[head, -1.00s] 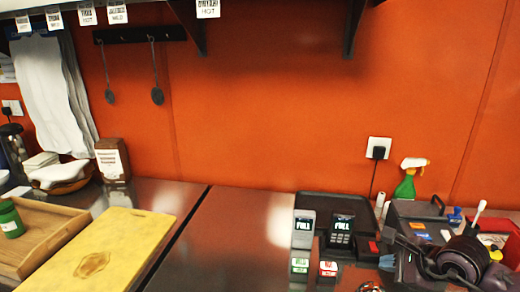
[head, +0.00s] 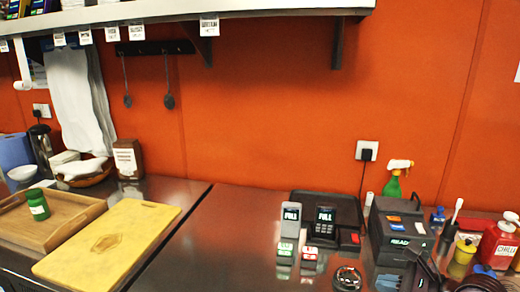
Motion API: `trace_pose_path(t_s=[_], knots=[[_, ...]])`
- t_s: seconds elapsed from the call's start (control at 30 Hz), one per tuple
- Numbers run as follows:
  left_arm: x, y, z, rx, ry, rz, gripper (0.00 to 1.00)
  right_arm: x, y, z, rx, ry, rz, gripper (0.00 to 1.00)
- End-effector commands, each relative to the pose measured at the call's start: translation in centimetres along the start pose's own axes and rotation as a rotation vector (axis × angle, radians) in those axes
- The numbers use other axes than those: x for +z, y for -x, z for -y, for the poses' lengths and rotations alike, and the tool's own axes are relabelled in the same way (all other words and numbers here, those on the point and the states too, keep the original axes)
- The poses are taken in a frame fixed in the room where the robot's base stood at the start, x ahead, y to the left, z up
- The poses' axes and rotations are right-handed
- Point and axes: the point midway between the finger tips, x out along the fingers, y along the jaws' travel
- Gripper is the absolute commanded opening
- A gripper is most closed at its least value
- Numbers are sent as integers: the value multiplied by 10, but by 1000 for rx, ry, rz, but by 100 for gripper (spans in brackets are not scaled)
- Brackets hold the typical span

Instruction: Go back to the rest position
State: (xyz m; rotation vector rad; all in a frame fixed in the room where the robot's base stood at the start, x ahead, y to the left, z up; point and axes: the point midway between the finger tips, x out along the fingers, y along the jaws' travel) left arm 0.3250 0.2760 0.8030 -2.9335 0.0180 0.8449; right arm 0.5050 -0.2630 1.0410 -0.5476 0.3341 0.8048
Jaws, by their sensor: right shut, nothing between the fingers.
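My right gripper (head: 422,268) is at the bottom right edge of the head view, dark and partly cut off by the frame. It is shut with nothing seen in it, in front of the dark box with a lit "READ" display. My left gripper is not in view.
Two card-reader-like devices reading "FULL" (head: 290,222) stand by a black tray (head: 350,205). A red bottle (head: 498,245) is at far right.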

Motion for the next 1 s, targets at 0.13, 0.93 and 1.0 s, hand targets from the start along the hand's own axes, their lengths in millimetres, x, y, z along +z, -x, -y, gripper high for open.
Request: trace_pose_path(t_s=[0.13,0.93,1.0], knots=[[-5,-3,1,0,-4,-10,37,31,2,-19,-7,-232,243,0],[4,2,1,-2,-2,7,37,-38,104,-14,-574,-2225,1327,0],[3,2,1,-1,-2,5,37,-62,107,-29,-681,-2412,1351,0]])
